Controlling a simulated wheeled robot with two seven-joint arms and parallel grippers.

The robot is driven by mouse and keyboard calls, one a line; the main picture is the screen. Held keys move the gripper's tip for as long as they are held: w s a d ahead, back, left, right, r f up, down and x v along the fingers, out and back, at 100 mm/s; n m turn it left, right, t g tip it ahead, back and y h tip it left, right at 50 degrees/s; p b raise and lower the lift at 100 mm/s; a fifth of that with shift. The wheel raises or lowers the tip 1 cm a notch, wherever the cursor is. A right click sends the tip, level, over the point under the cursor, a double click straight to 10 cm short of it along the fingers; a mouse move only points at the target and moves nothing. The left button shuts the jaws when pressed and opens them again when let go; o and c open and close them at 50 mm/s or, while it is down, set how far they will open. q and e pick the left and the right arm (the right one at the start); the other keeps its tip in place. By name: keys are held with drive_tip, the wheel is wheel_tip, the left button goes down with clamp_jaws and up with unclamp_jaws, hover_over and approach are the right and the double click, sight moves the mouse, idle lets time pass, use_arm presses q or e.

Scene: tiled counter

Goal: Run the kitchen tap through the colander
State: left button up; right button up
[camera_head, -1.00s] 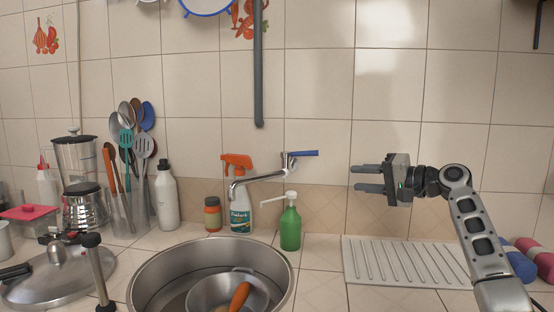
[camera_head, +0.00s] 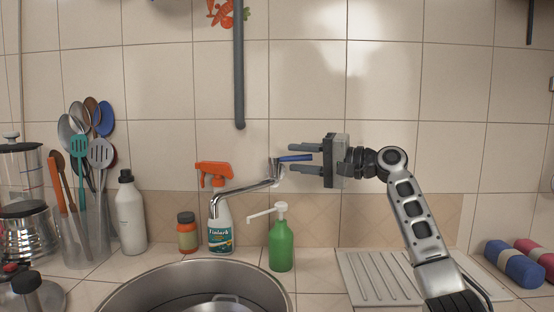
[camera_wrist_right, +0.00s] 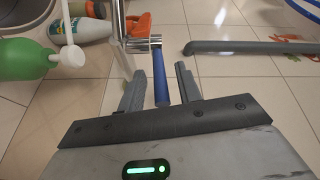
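In the right wrist view the blue handle (camera_wrist_right: 161,82) lies between the two fingers (camera_wrist_right: 160,90), with gaps showing on both sides. The sink (camera_head: 150,286) is cut off at the bottom edge. A metal rim (camera_head: 225,300) shows inside it; I cannot tell whether it is the colander. My left gripper is not in view.
A green soap dispenser (camera_head: 281,246), a spray bottle (camera_head: 220,228) and an orange jar (camera_head: 187,234) stand behind the sink, below the tap. A white drainboard (camera_head: 375,278) lies at right. A grey pipe (camera_head: 239,80) hangs on the wall above.

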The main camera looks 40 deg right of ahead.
drive_tip(key=shift+x, duration=0.85)
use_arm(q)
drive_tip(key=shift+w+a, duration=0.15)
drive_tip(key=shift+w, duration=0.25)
use_arm(e)
drive_tip(key=shift+c, duration=0.3)
clamp_jaws()
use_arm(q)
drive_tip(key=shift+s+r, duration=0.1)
use_arm(e)
drive_tip(key=shift+r, duration=0.1)
